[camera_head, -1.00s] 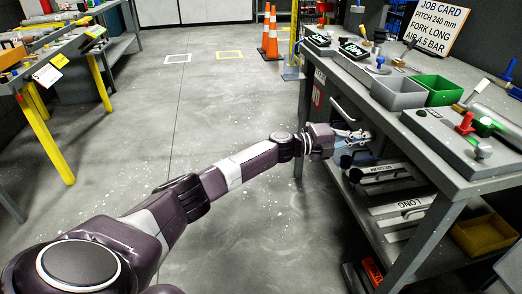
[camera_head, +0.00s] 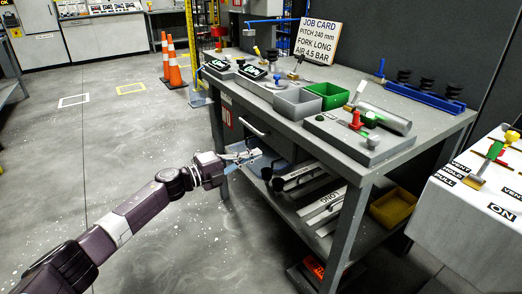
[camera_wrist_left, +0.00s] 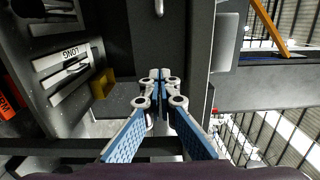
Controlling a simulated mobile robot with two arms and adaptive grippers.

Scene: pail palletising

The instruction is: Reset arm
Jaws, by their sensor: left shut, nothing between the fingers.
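My left arm reaches in from the lower left in the head view. My left gripper (camera_head: 246,157) is at the near left side of the grey workbench (camera_head: 395,150), below its top and close to the drawer handle (camera_head: 254,127). In the left wrist view the blue-padded fingers of my left gripper (camera_wrist_left: 161,78) meet at the tips, with nothing between them. Whether the gripper touches the bench cannot be told. My right gripper is not in view.
The bench top holds a grey bin (camera_head: 298,103), a green bin (camera_head: 328,94) and a job card sign (camera_head: 319,39). A yellow bin (camera_head: 392,207) sits on the lower shelf. A white cabinet (camera_head: 470,235) stands at right.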

